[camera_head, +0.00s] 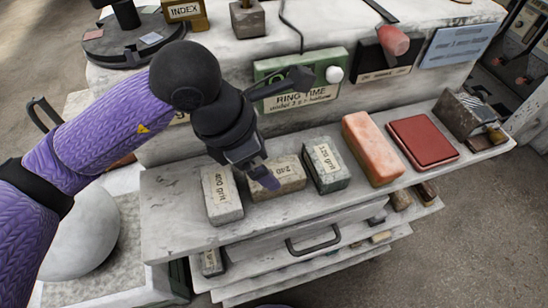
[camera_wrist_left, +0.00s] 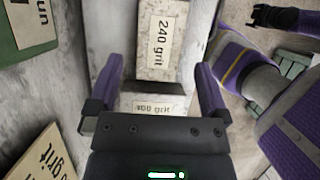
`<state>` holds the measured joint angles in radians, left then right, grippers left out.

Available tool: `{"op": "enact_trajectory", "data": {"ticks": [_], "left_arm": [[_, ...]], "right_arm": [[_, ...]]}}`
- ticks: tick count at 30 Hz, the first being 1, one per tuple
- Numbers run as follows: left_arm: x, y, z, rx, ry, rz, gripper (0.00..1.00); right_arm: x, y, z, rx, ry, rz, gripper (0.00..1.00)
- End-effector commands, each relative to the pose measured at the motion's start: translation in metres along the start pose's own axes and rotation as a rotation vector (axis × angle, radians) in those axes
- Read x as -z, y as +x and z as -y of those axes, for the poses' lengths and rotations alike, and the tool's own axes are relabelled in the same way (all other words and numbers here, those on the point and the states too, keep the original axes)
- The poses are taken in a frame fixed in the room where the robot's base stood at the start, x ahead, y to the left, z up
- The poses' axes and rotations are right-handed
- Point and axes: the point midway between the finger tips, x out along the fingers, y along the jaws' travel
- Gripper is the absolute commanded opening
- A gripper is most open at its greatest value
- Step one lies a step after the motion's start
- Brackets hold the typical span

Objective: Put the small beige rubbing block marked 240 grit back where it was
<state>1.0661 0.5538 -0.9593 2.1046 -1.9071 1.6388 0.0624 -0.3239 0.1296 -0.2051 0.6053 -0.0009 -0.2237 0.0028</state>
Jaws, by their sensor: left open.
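The small beige block marked 240 grit (camera_head: 291,180) lies on the pale shelf (camera_head: 172,222), between a grey-white block marked 400 grit (camera_head: 222,198) and a dark grey-green block (camera_head: 331,178) whose label also ends in grit. My left gripper (camera_head: 262,174) is open, at the left part of the 240 block and hiding some of it. In the left wrist view, the 240 label (camera_wrist_left: 160,42) shows ahead between the two purple fingers of my left gripper (camera_wrist_left: 158,64). I cannot tell whether they touch the block. A 400 grit label shows lower down, partly hidden by the gripper body.
An orange brick (camera_head: 372,150) and a red pad (camera_head: 423,141) lie farther right on the shelf. A green RING TIME box (camera_head: 297,77) stands behind. A drawer handle (camera_head: 314,242) juts below. A dark end of a purple arm (camera_wrist_left: 272,16) shows at the wrist view's upper right.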

Motion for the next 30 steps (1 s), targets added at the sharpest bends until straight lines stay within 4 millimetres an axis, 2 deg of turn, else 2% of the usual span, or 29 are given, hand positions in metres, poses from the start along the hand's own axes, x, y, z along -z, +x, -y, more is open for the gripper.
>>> {"op": "enact_trajectory", "data": {"ticks": [1, 3, 8, 11, 30], "left_arm": [[-0.004, -0.024, 0.0, -0.006, 0.0, 0.001, 1.0], [-0.004, -0.041, 0.0, -0.005, 0.001, 0.001, 1.0], [-0.002, -0.063, 0.0, -0.003, 0.0, 0.0, 1.0], [-0.001, -0.067, 0.0, 0.0, 0.0, 0.0, 1.0], [0.0, -0.065, 0.0, 0.001, 0.0, 0.0, 1.0]], "right_arm": [[0.006, -0.018, 0.002, 0.004, 0.0, -0.017, 0.87], [0.014, -0.029, 0.007, 0.012, 0.0, -0.038, 0.87], [0.031, -0.041, 0.015, 0.025, 0.004, -0.074, 0.87], [0.035, -0.042, 0.014, 0.023, 0.004, -0.08, 0.87], [0.028, -0.04, 0.011, 0.018, 0.006, -0.064, 0.87]]}}
